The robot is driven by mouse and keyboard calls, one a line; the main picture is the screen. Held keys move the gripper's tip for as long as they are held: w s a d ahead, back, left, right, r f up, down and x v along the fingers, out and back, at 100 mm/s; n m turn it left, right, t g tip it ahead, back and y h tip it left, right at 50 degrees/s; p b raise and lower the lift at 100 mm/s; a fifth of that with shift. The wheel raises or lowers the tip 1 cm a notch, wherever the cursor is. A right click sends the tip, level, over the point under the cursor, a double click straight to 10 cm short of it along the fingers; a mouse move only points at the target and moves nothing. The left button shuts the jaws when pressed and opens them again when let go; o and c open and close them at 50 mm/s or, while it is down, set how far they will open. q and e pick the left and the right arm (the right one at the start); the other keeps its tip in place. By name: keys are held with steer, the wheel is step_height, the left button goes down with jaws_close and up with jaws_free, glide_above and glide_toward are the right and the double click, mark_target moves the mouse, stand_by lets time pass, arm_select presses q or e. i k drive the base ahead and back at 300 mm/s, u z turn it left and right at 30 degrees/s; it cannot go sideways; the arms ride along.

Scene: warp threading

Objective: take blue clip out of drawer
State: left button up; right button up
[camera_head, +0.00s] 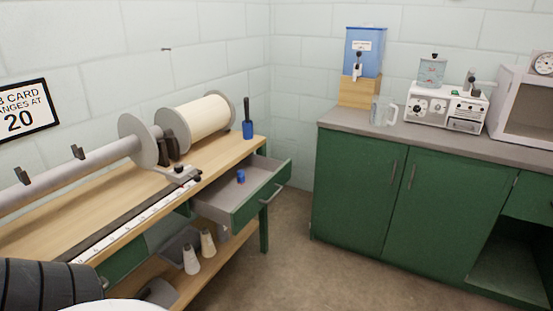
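A drawer (216,203) with a green front and a metal handle stands pulled open at the right end of the wooden loom bench. A small blue object (241,176), which looks like the blue clip, sits inside the drawer near its back. Nothing is touching it. A dark ribbed part of my own arm shows at the lower left corner, far from the drawer. Neither of my grippers shows in this view.
The bench (55,207) carries a long roller, a cream spool (203,118) and a blue brush-like tool (248,128). Two thread cones (191,259) stand on the lower shelf. Green cabinets (352,190) stand at right. Floor between them is clear.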

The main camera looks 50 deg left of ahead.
mark_target(241, 179)
steer(key=u, duration=0.65)
steer(key=i, duration=1.65)
steer(key=u, duration=1.35)
